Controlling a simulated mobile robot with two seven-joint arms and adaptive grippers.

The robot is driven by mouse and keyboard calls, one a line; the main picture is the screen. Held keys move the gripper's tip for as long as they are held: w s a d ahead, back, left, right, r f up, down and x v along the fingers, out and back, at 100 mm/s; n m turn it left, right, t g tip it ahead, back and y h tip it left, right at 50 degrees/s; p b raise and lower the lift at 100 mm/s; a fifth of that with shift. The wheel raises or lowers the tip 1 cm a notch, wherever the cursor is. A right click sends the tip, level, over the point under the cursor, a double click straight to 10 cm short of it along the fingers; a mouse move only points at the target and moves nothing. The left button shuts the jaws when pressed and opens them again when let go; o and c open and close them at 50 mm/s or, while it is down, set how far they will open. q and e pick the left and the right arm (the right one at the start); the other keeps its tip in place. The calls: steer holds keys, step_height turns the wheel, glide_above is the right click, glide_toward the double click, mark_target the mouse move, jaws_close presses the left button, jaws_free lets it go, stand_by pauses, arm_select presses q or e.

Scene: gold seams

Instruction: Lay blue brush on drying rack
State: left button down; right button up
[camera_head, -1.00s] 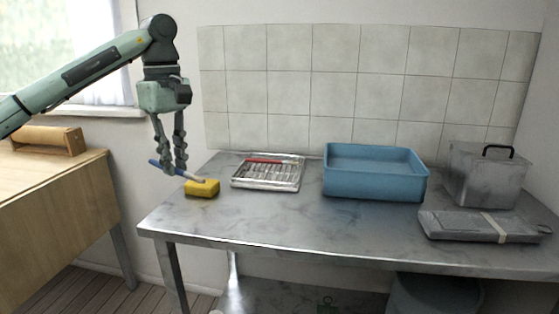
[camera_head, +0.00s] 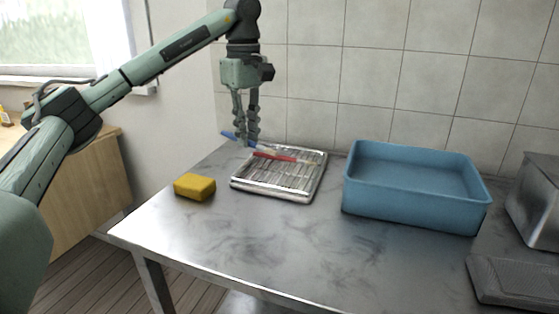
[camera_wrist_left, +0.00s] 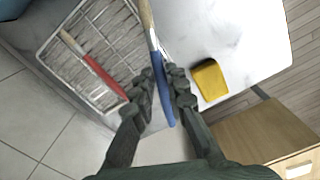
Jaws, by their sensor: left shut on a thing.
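My left gripper (camera_head: 246,143) is shut on the blue brush (camera_head: 229,135), over the back left corner of the drying rack. The brush shows in the left wrist view (camera_wrist_left: 158,72) with its blue handle between the fingers and its pale wooden end pointing away. The drying rack (camera_head: 268,195) is a silver wire grid in a metal tray on the table. A red brush (camera_head: 273,156) lies on the rack; it also shows in the left wrist view (camera_wrist_left: 103,77). Whether the blue brush touches the rack I cannot tell. My right gripper is not in view.
A yellow sponge (camera_head: 194,186) lies left of the rack. A blue basin (camera_head: 411,204) stands to the right. A grey metal box (camera_head: 537,205) and a flat grey case (camera_head: 513,283) are at the far right. The table front (camera_head: 270,250) is clear.

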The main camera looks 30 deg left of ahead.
mark_target(277, 173)
arm_select(q)
steer(key=w, duration=0.1)
steer(key=w+d+f, duration=0.1)
steer(key=w+f, duration=0.1)
steer(key=shift+d, duration=0.25)
steer(key=w, duration=0.1)
steer(key=w+d+f, duration=0.1)
steer(key=w+f, duration=0.1)
steer(key=shift+d+f, duration=0.1)
steer(key=shift+d, duration=0.25)
steer(key=shift+f+p, duration=0.4)
steer(key=shift+f, duration=1.6)
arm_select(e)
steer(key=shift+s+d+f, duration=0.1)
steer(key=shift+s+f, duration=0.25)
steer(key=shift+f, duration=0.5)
arm_select(q)
steer(key=shift+f, duration=0.1)
steer(key=c, duration=1.5)
jaws_free()
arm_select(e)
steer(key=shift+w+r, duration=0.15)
